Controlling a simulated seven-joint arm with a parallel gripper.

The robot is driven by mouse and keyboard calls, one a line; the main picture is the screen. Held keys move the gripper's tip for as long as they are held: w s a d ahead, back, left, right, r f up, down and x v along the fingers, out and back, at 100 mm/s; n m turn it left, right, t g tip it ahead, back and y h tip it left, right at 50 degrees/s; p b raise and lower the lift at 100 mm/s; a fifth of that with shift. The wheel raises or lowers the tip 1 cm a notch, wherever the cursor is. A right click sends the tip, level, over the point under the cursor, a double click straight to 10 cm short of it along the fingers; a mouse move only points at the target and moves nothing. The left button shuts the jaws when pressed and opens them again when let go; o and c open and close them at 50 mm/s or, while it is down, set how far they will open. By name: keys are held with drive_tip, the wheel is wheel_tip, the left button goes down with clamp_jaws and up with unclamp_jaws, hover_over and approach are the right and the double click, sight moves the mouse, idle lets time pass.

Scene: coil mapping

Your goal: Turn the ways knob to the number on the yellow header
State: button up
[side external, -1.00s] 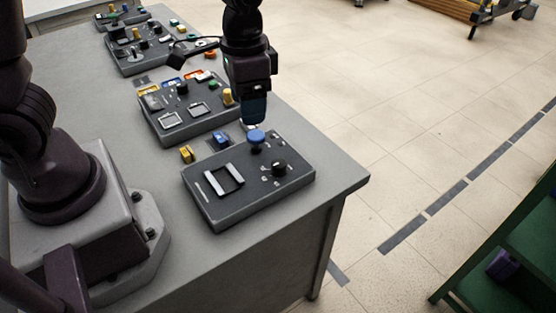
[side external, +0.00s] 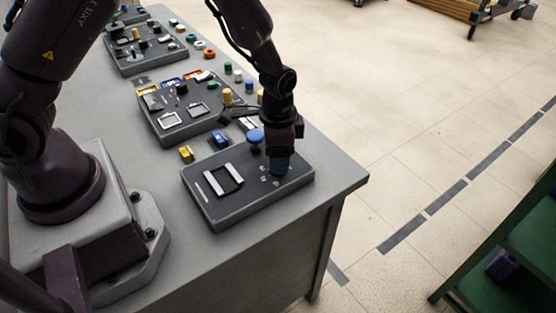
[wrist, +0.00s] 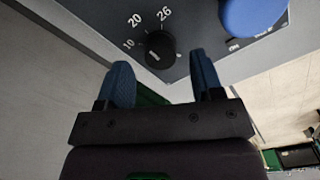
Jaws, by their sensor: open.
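The black knob (wrist: 158,49) sits on the dark near panel (side external: 212,207), with the numbers 10, 20 and 26 printed around it in the wrist view. I cannot make out clearly which number it points to. My gripper (wrist: 161,72) is open, with its blue fingertips on either side of the knob's near edge and apart from it. In the side view my gripper (side external: 279,166) is down at the panel's right part and hides the knob. A small yellow block (side external: 187,154) lies on the table beside the panel; any number on it is too small to read.
A blue mushroom button (side external: 255,136) stands close to my gripper, and in the wrist view it is at the upper right (wrist: 250,14). A blue block (side external: 220,140) lies behind the panel. More panels with small parts stand further back. The table edge is close on the right.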

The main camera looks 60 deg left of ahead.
drive_tip(key=shift+f, duration=1.4)
drive_tip(key=c, duration=0.9)
drive_tip(key=shift+n, duration=0.4)
drive_tip(key=n, duration=0.3)
drive_tip(key=shift+n, duration=2.5)
